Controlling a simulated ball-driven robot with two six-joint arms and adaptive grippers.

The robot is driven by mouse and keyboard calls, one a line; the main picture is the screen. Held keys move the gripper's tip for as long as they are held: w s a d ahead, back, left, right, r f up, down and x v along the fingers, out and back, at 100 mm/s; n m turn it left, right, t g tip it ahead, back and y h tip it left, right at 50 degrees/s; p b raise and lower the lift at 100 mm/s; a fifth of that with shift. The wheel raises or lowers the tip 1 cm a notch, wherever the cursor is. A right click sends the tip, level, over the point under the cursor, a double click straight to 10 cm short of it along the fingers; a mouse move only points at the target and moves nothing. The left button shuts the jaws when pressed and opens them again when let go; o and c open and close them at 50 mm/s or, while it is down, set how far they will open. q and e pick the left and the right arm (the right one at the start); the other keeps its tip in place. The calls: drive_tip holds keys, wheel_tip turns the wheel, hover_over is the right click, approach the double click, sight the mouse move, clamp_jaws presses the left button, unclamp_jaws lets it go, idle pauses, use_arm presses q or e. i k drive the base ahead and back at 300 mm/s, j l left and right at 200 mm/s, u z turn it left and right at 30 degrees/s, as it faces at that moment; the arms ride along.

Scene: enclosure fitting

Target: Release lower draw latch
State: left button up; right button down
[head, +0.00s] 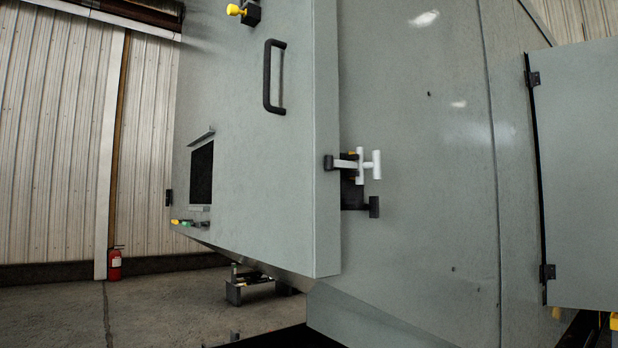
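A draw latch (359,165) sits at the right edge of the grey enclosure door (255,140). Its pale metal arm and T-shaped handle (376,165) stick out to the right from a dark block on the door edge. A dark bracket and a black knob-ended piece (374,206) are just below it on the side panel. Whether this is the lower latch cannot be told, as no other draw latch is in view. Neither of my grippers is in view.
The door has a black pull handle (268,77), a yellow knob (234,10) and a dark window (201,174). A hinged grey panel (578,170) stands at the right. A fire extinguisher (115,264) is by the back wall. Concrete floor (150,310) is open at the lower left.

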sight(331, 164)
drive_tip(key=i+l+u, duration=0.7)
drive_tip(key=l, duration=0.2)
drive_tip(key=k, duration=0.1)
